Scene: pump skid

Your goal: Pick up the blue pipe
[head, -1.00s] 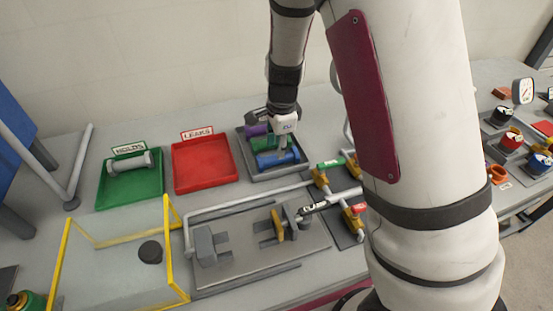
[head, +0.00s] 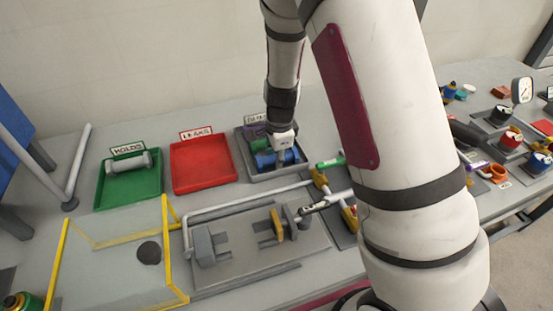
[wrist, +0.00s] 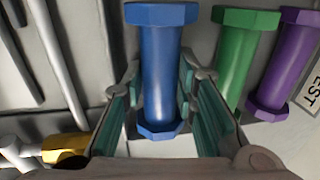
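The blue pipe (wrist: 158,65) with its hexagonal ends lies between the two fingers of my gripper (wrist: 158,108) in the wrist view. The fingers stand apart, one on each side, with a small gap visible between the pads and the pipe. In the head view the blue pipe (head: 266,161) lies in the grey tray, and my gripper (head: 280,150) is down over it, its fingers mostly hidden. The green pipe (wrist: 242,55) and the purple pipe (wrist: 287,62) lie to the right of the blue pipe in the wrist view.
The grey tray (head: 283,174) holds the pipes. To its left are the empty red LEAKS tray (head: 203,165) and the green HOLDS tray (head: 128,191) with a grey pipe (head: 128,162). A test fixture (head: 255,253) and valves stand in front.

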